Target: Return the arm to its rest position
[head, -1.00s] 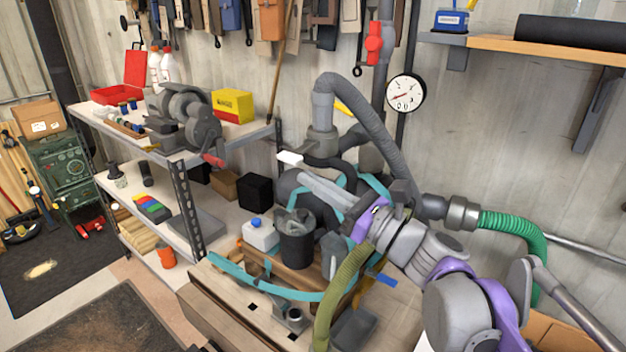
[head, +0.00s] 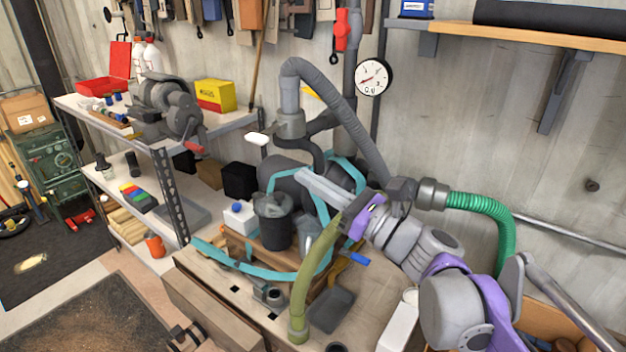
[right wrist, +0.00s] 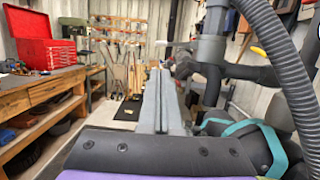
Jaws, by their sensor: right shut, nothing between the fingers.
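My right arm comes in from the lower right in the head view. Its gripper (head: 303,174) is shut and empty, its two long grey fingers pressed together. They point left, in front of the grey machine with the hose (head: 330,90) and above the cluttered workbench. In the right wrist view the shut fingers (right wrist: 161,75) point forward into the room, with nothing between them. The dark grey hose and pipe (right wrist: 212,50) stand close to their right. My left gripper is not in view.
A workbench (head: 225,305) holds a dark canister (head: 277,232) and teal straps (head: 230,263) below the arm. A green hose (head: 485,207) runs behind it. A metal shelf (head: 170,155) stands left. A red toolbox (right wrist: 45,45) sits on a wooden bench at left in the wrist view.

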